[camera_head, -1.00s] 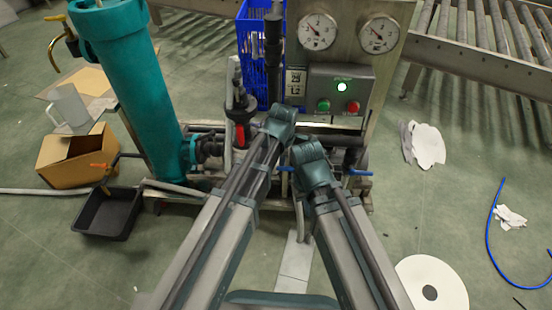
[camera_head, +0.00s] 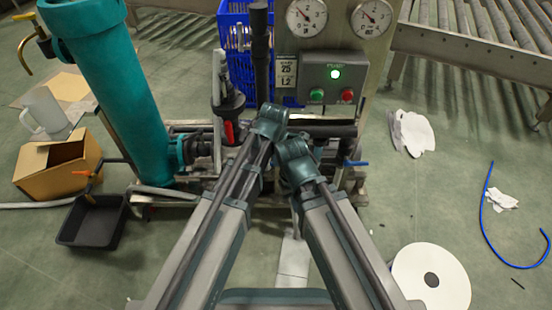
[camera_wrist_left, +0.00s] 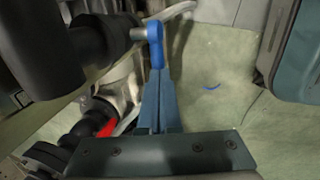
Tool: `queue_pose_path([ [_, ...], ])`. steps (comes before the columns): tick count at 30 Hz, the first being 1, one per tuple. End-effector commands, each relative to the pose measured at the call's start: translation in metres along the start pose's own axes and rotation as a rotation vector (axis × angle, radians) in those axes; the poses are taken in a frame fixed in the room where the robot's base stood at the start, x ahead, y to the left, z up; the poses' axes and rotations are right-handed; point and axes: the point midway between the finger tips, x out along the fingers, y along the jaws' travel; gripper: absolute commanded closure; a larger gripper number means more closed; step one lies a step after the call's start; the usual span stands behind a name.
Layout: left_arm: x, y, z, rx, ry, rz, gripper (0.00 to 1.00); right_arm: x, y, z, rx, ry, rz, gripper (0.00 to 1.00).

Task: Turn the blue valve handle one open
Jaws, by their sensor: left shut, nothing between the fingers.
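In the left wrist view a blue valve handle (camera_wrist_left: 155,43) hangs down from the end of a dark pipe fitting. The fingers of my left gripper (camera_wrist_left: 158,78) are shut and empty. Their tips are at the lower end of this handle, overlapping it in the picture; I cannot tell if they touch. In the head view a blue handle (camera_head: 355,163) shows right of my arms, low on the skid. I cannot tell whether it is the same one. My arms hide the area between. Both grippers' fingers are hidden in the head view.
A red handle (camera_head: 229,132) and a teal cylinder (camera_head: 110,90) stand left of my arms. A control box (camera_head: 333,78) with a lit green lamp is behind. A black tray (camera_head: 92,222) and a cardboard box (camera_head: 58,165) lie left.

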Motion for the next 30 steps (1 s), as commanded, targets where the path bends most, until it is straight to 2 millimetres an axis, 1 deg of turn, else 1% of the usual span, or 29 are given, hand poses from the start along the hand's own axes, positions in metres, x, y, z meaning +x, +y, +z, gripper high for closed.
queue_pose_path([
  [5,0.007,-0.002,-0.006,-0.019,-0.078,0.000,1.00,0.008,-0.001,-0.001,-0.001,0.000,-0.001,1.00],
  [11,0.019,-0.005,-0.011,-0.053,-0.239,0.001,1.00,0.027,-0.003,-0.002,-0.003,0.001,-0.002,1.00],
  [17,0.033,-0.007,-0.015,-0.089,-0.426,0.001,1.00,0.056,-0.006,-0.004,0.003,0.001,-0.002,1.00],
  [23,0.045,-0.009,-0.016,-0.124,-0.607,0.003,1.00,0.089,-0.010,-0.005,0.012,0.001,-0.002,1.00],
  [26,0.046,-0.009,-0.014,-0.126,-0.636,0.002,1.00,0.093,-0.010,-0.006,0.014,0.001,-0.002,1.00],
  [30,0.053,-0.010,-0.013,-0.125,-0.634,0.002,1.00,0.100,-0.011,-0.006,0.014,0.002,-0.002,1.00],
])
